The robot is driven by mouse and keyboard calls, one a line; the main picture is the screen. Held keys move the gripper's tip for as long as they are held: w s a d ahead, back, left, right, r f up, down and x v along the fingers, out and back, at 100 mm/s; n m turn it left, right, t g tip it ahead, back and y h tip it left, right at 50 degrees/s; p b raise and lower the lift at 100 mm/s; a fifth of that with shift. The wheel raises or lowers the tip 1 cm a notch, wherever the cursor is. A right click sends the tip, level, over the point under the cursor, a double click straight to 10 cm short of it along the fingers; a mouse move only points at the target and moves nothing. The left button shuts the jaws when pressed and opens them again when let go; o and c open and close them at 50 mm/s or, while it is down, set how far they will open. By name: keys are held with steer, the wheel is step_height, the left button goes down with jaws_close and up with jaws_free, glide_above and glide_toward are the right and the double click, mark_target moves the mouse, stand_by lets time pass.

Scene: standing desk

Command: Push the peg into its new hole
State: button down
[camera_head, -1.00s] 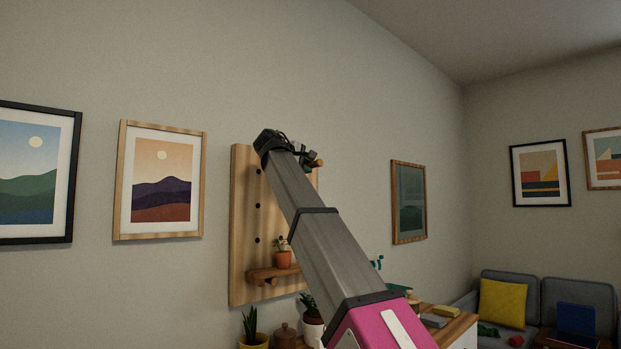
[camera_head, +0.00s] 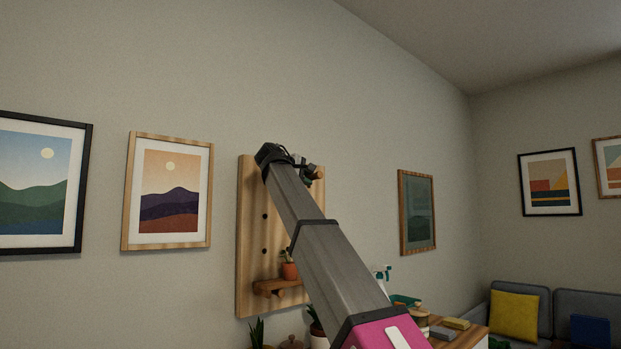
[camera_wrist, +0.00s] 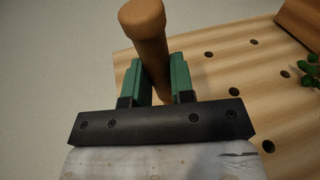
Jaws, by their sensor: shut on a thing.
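The peg (camera_wrist: 147,38) is a round brown wooden rod with a wider rounded head. In the wrist view it stands between the green fingers of my gripper (camera_wrist: 157,82), which is shut on it. Its head points towards the top of the picture, and its far end is hidden behind the gripper. The pegboard (camera_wrist: 205,105) is light striped wood with several dark holes. In the head view the peg's end (camera_head: 319,172) shows near the upper right of the pegboard (camera_head: 250,215). My arm hides part of the board, and I cannot tell whether the peg is inside a hole.
A small shelf (camera_head: 268,288) on the board's lower part carries a potted plant (camera_head: 289,268). Framed pictures hang on the wall, one (camera_head: 168,192) left of the board. A desk (camera_head: 470,338) with a spray bottle (camera_head: 382,277) and other items stands below right.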

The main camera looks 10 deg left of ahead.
steer(key=shift+w+a+f, duration=0.1)
steer(key=shift+w+a, duration=0.75)
steer(key=shift+a, duration=0.05)
steer(key=shift+w+a+f, duration=0.15)
steer(key=shift+w+a, duration=0.65)
steer(key=shift+a, duration=0.1)
steer(key=shift+w+a+f, duration=0.1)
steer(key=shift+w+a, duration=0.65)
steer(key=shift+a, duration=0.1)
stand_by(1.5)
steer(key=c, duration=0.9)
jaws_free()
steer(key=shift+s, duration=0.1)
steer(key=v, duration=1)
steer(key=shift+s+a, duration=0.2)
steer(key=shift+s, duration=0.05)
steer(key=shift+r, duration=0.1)
